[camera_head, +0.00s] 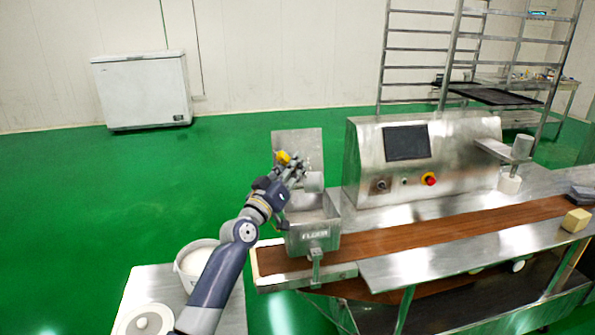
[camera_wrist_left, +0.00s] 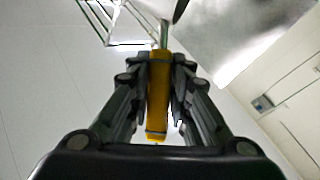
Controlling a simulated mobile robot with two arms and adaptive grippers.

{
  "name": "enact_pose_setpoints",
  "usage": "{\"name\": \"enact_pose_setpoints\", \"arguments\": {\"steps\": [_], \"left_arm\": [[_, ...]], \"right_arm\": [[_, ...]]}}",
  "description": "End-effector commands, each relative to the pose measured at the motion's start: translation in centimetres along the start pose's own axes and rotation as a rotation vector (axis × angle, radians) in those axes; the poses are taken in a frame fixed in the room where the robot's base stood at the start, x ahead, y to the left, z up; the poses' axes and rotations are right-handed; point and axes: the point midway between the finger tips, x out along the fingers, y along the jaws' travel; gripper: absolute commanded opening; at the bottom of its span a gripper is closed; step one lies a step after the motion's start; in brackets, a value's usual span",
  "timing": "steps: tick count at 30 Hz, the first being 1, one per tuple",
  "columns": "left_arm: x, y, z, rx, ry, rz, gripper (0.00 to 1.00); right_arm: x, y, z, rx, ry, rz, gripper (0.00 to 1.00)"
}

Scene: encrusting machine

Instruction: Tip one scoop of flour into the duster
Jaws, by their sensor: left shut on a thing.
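My left gripper (camera_head: 292,174) is shut on the yellow handle of the scoop (camera_head: 283,157). In the left wrist view the handle (camera_wrist_left: 158,95) lies between the two fingers (camera_wrist_left: 157,75). The scoop's small grey cup (camera_head: 314,182) is above the duster, apart from its rim. I cannot tell whether flour is in the cup. The duster (camera_head: 313,240) is a metal box marked FLOUR at the near left end of the machine, its top open and its lid (camera_head: 300,145) raised behind. The duster's inside is mostly hidden. My right gripper is not in view.
A white flour tub (camera_head: 186,258) stands open on a side table (camera_head: 235,312), partly behind my left arm. Its round lid (camera_head: 145,322) lies nearby. The machine's panel housing (camera_head: 440,150) rises right of the duster. A brown belt (camera_head: 440,232) runs below it.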

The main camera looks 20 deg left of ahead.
Motion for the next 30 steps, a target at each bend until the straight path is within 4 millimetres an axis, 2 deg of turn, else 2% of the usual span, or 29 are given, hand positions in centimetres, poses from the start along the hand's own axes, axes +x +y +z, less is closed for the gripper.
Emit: {"name": "enact_pose_setpoints", "arguments": {"steps": [12,30], "left_arm": [[-0.7,-1.8,-0.1,-0.172,0.068,-0.018,0.00],[-0.9,-2.4,-0.3,-0.235,0.093,-0.026,0.00]], "right_arm": [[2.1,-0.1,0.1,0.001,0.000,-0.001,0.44],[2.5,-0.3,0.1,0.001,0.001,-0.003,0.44]]}}
